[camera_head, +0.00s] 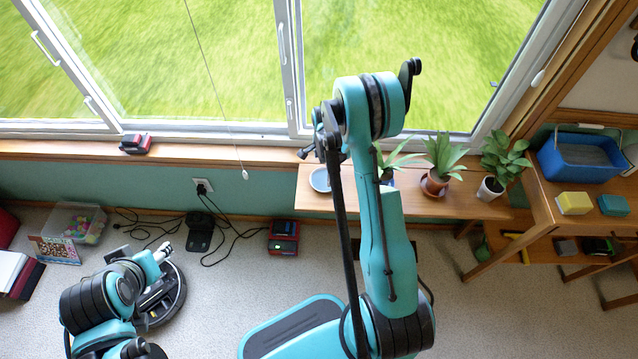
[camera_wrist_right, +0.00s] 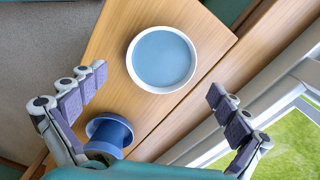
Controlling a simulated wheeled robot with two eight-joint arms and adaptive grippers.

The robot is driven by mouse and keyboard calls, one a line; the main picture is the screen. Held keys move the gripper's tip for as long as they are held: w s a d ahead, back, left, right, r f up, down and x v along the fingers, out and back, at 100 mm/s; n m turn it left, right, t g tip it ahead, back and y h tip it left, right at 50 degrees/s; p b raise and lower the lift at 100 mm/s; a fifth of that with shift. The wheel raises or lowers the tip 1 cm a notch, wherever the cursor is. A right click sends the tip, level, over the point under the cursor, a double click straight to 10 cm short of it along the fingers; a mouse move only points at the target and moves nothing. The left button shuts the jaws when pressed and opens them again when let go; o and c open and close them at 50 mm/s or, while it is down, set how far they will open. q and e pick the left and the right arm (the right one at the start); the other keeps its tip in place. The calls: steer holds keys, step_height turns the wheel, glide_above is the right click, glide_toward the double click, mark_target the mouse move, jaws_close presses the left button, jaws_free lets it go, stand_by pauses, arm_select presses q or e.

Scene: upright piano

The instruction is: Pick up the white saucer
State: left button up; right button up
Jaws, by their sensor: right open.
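The white saucer (camera_wrist_right: 162,60) lies on the wooden shelf near its end, with a white rim and a blue-looking inside. It also shows in the head view (camera_head: 320,180), at the left end of the shelf, partly beside my right arm. My right gripper (camera_wrist_right: 157,82) is open and empty, its fingers spread either side below the saucer in the wrist view and not touching it. In the head view the right gripper (camera_head: 312,150) is mostly hidden by its arm. My left gripper (camera_head: 142,256) is low at the left, over a dark round device; its jaws are unclear.
A blue round object (camera_wrist_right: 110,132) stands close to the right gripper's left finger. Potted plants (camera_head: 437,165) line the wooden shelf (camera_head: 465,206) to the right. The window (camera_head: 230,60) is behind the shelf. A blue bin (camera_head: 580,158) sits on the table at right.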

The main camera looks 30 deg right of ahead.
mark_target(324, 182)
steer(key=f+b, duration=0.1)
steer(key=f, duration=0.2)
steer(key=f+b, duration=0.2)
steer(key=f, duration=0.1)
steer(key=shift+w+d+f, duration=0.15)
steer(key=shift+d+f, duration=0.05)
steer(key=shift+r, duration=0.15)
steer(key=c, duration=0.9)
